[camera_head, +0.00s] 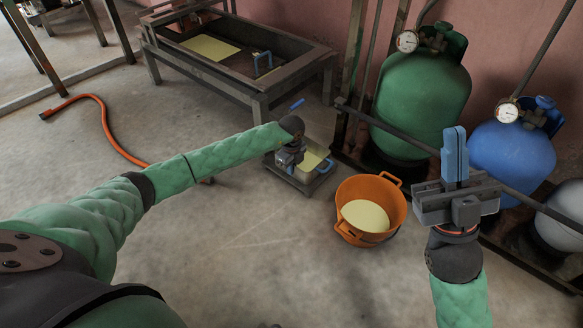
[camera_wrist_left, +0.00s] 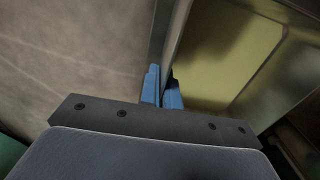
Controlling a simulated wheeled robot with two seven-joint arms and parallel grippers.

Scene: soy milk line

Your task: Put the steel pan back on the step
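The steel pan (camera_head: 317,178) is a small rectangular tub with pale yellow liquid in it and blue handles. It is low, near the floor in the middle of the head view; whether it rests or hangs is unclear. My left gripper (camera_head: 290,160) is at its left side. In the left wrist view the blue fingers (camera_wrist_left: 163,88) sit close on both sides of the pan's wall (camera_wrist_left: 178,35), apparently shut on it. My right gripper (camera_head: 455,155) is raised at the right, its blue fingers together and empty. I cannot make out the step clearly.
An orange bucket (camera_head: 348,193) with pale yellow contents stands right of the pan. A metal trough table (camera_head: 260,95) is behind. Green (camera_head: 420,100) and blue (camera_head: 512,155) tanks stand behind a rail at right. An orange hose (camera_head: 112,140) lies at left. Front floor is clear.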

